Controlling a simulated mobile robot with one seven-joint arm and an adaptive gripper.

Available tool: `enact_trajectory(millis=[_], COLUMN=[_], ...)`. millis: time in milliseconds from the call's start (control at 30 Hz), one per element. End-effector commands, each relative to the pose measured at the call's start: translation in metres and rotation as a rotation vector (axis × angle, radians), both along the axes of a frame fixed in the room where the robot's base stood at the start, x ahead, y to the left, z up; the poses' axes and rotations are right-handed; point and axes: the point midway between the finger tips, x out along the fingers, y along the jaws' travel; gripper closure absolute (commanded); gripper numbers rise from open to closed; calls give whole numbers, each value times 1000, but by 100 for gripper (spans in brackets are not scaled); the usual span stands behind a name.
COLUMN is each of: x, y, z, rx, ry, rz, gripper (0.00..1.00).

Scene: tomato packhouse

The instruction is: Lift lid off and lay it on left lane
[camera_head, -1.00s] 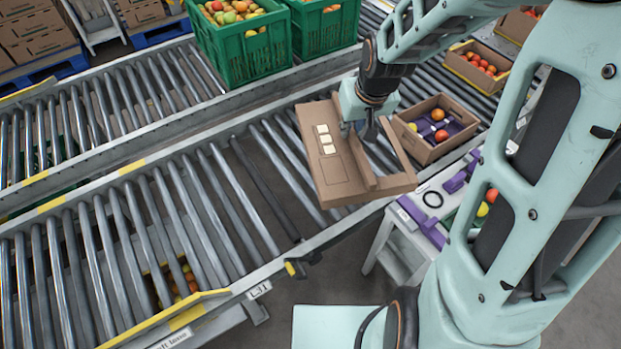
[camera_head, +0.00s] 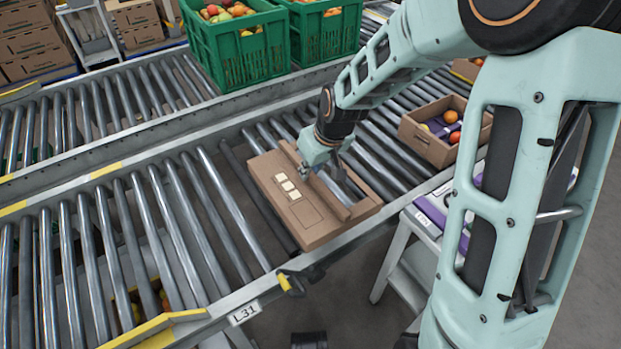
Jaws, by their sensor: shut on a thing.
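The brown cardboard lid (camera_head: 289,211), with several pale labels on its top, is at or just above the rollers in the middle of the near conveyor. My gripper (camera_head: 325,172) is shut on the lid's raised cardboard strip. I cannot tell whether the lid touches the rollers. The open cardboard box (camera_head: 417,142) stands on the conveyor to the right, with a few red and orange tomatoes and a purple insert inside. The left lane's empty rollers (camera_head: 130,240) lie to the left of the lid.
Green crates of tomatoes (camera_head: 235,52) stand behind the conveyor. A yellow-edged end rail (camera_head: 155,325) is at the lower left. A small stand (camera_head: 405,255) with purple items is beside the conveyor, right of the lid. My arm hides the right side.

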Motion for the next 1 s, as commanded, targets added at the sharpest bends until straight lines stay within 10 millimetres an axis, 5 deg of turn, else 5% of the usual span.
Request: enact_trajectory(millis=[1000], x=[0], y=[0], z=[-76], rx=[0], ry=[1], rz=[1], gripper=[100])
